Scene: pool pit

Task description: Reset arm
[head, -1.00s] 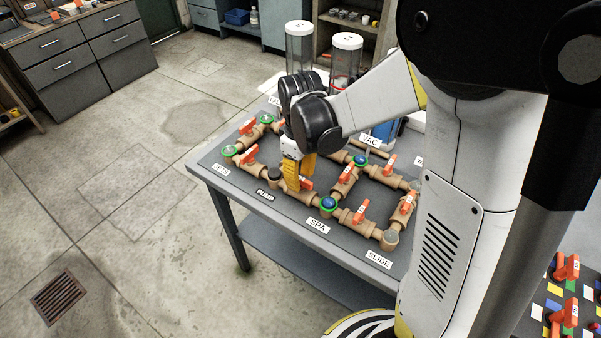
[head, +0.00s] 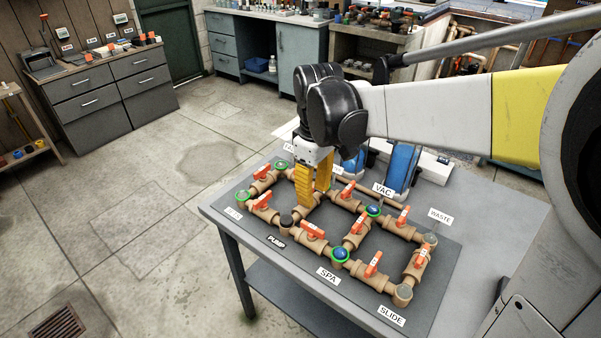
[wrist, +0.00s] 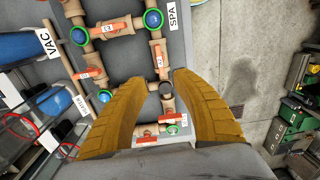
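My gripper (head: 313,200) points down above the pipe assembly on the workbench (head: 262,262). Its two yellow fingers are apart, with nothing between them in the wrist view (wrist: 156,82). The assembly has tan pipes with several orange valve handles, such as one (head: 312,231) beside the PUMP label (head: 276,242). Blue-centred, green-rimmed caps sit at some pipe joints, one near the SPA label (head: 340,254). The fingers hide part of the piping in the head view; whether they touch it is not clear, though they appear above it.
Blue cylinders (head: 402,168) stand on the bench's far side, behind the VAC label (head: 383,189). Grey drawers (head: 115,85) stand at the far left. Blue-grey cabinets (head: 240,45) and a shelf (head: 370,45) line the back. The concrete floor (head: 130,200) left of the bench is open.

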